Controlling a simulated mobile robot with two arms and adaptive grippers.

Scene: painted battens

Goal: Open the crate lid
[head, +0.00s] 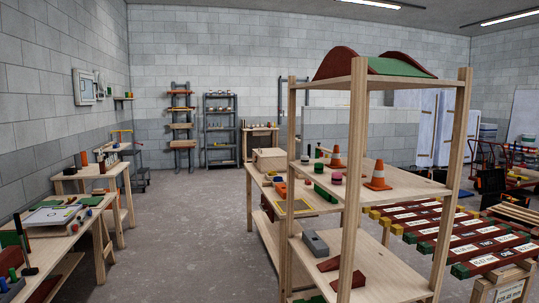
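A pale wooden box (269,160), possibly the crate, stands on the far end of a wooden workbench (265,182) in the middle of the head view. Its top looks flat and closed, but it is too small to make out a lid edge or hinge. A shelf post stands in front of its right side. Neither of my grippers is in view.
A tall wooden shelf (358,170) with orange cones (378,176) stands close at right of centre. Painted battens (470,238) lie on trestles at the right. Workbenches (85,178) line the left wall. The grey floor (190,225) between is clear.

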